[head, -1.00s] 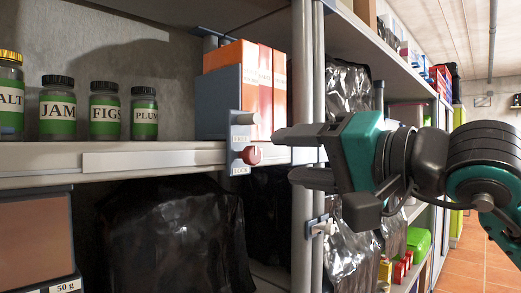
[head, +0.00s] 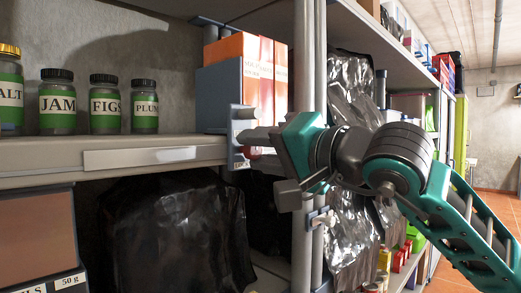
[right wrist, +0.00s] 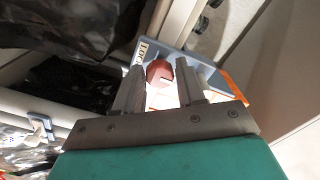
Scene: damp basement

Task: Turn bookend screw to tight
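The blue-grey bookend (head: 217,101) stands on the upper shelf against orange-red books, with its clamp plate (head: 235,125) over the shelf's front edge. The red screw knob (right wrist: 160,73) shows in the right wrist view between my right gripper's fingertips, with a dark mark on its face and a partly visible lock label beside it. In the head view only a bit of its red shows behind the fingers. My right gripper (head: 248,150) is open, one finger on each side of the knob; I cannot tell whether they touch it. My left gripper is not in view.
Several green-labelled jars (head: 105,104) stand left on the shelf. A metal upright post (head: 308,60) is close to my right gripper. Black bags (head: 175,235) fill the space below, and a small bracket (head: 320,218) sits on the post. The floor at right is clear.

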